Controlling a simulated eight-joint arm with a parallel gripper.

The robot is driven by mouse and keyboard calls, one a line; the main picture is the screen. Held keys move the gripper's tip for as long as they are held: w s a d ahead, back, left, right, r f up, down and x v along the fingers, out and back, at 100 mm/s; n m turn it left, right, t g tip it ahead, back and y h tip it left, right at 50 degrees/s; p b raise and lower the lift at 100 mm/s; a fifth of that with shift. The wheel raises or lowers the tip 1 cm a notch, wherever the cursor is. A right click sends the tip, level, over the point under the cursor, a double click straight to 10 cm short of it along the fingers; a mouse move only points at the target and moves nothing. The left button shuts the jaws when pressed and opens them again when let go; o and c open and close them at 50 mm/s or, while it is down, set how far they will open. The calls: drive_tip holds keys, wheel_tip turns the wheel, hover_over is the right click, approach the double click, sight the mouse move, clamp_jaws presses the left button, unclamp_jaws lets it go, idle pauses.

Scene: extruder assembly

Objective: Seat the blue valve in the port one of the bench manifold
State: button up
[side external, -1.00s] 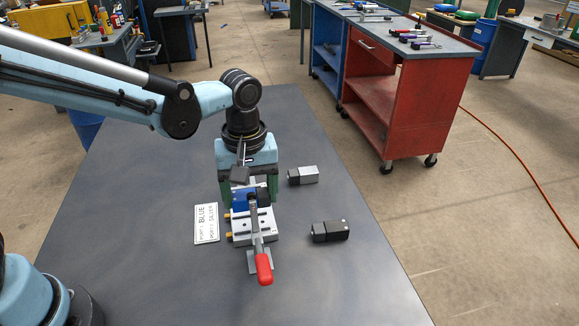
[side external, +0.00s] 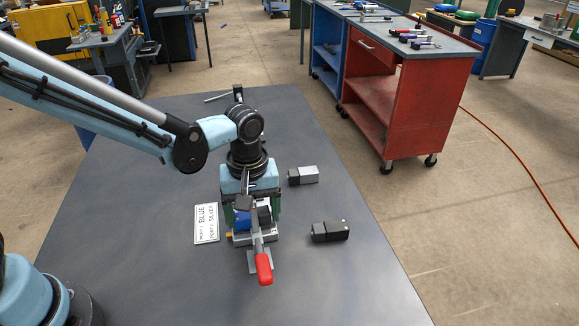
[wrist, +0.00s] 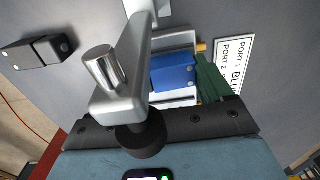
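The blue valve (side external: 243,220), a blue block with a dark end, is between the green fingers of my gripper (side external: 250,208) in the side view. My gripper appears shut on it and holds it over the pale bench manifold (side external: 262,237). In the wrist view the blue valve (wrist: 174,72) lies beside a green finger (wrist: 212,80); the other finger is hidden. I cannot tell whether the valve touches the manifold. The port is hidden beneath the valve and gripper.
A toggle clamp with a red handle (side external: 264,268) stands in front, its metal arm (wrist: 125,75) crossing the wrist view. A silver valve (side external: 303,176) and a black valve (side external: 330,231) lie to the right. A port label card (side external: 206,223) lies to the left.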

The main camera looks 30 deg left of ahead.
drive_tip(key=shift+o, duration=1.3)
wheel_tip(320, 180, up, 12)
drive_tip(key=s+a+m+t, duration=0.3)
drive_tip(key=a+m, duration=0.1)
drive_tip(key=a, duration=0.2)
drive_tip(key=s+a+m+t, duration=0.4)
drive_tip(key=a+m, duration=0.1)
drive_tip(key=a, duration=0.2)
drive_tip(key=shift+f, duration=0.35)
